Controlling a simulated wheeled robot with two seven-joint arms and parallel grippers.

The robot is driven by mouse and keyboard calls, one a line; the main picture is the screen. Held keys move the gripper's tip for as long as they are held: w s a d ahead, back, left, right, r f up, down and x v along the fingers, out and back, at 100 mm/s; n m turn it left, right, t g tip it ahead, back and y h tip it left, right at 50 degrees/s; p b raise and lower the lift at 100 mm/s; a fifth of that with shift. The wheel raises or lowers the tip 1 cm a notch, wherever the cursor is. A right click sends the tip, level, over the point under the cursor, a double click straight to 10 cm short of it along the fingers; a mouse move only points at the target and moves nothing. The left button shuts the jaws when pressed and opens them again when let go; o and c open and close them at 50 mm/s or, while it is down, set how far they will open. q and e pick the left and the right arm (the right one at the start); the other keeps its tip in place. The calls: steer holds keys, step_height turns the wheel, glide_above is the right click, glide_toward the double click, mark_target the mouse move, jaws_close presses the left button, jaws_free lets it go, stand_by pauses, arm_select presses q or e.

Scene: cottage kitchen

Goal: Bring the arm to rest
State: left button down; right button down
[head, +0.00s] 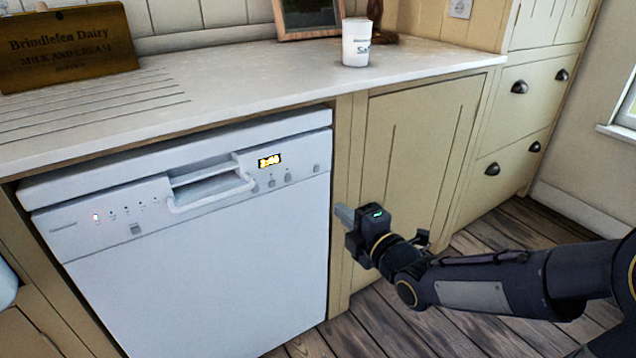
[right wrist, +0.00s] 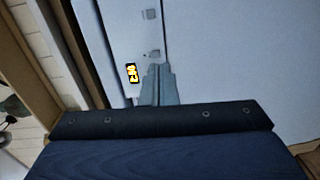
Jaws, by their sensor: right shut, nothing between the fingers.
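My right gripper (head: 343,214) is shut and empty in the head view. It is held in the air in front of the cabinet, near the right edge of the white dishwasher (head: 200,270). In the right wrist view its closed fingers (right wrist: 158,82) show against the dishwasher front (right wrist: 230,60), close to the lit display (right wrist: 132,73) in the picture. I cannot tell the exact gap, but no contact shows in the head view. The dishwasher door is closed. My left gripper is not in view.
The worktop (head: 250,80) runs above the dishwasher. A white cup (head: 356,42), a picture frame (head: 307,18) and a wooden dairy sign (head: 65,45) stand on it. Cream cabinets (head: 415,150) and drawers (head: 515,115) are to the right. The wooden floor (head: 370,325) in front is clear.

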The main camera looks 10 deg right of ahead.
steer(key=s+d+f+m+g+h, duration=0.3)
steer(key=s+d+m+g, duration=0.2)
steer(key=s+m, duration=0.5)
steer(key=s+a+f+m+g+y, duration=0.1)
steer(key=s+a+f+m+g, duration=0.15)
steer(key=s+m, duration=0.45)
steer(key=s+a+f+m+g, duration=0.1)
steer(key=s+f+m+g, duration=0.15)
steer(key=s+m, duration=0.5)
step_height(320, 180, up, 37)
steer(key=s+n+g+p, duration=0.1)
steer(key=s+p, duration=0.1)
steer(key=p, duration=3.3)
steer(key=shift+s+f+n+p, duration=0.15)
steer(key=shift+f+n+p, duration=0.05)
steer(key=shift+n+p, duration=0.2)
steer(key=shift+d, duration=0.1)
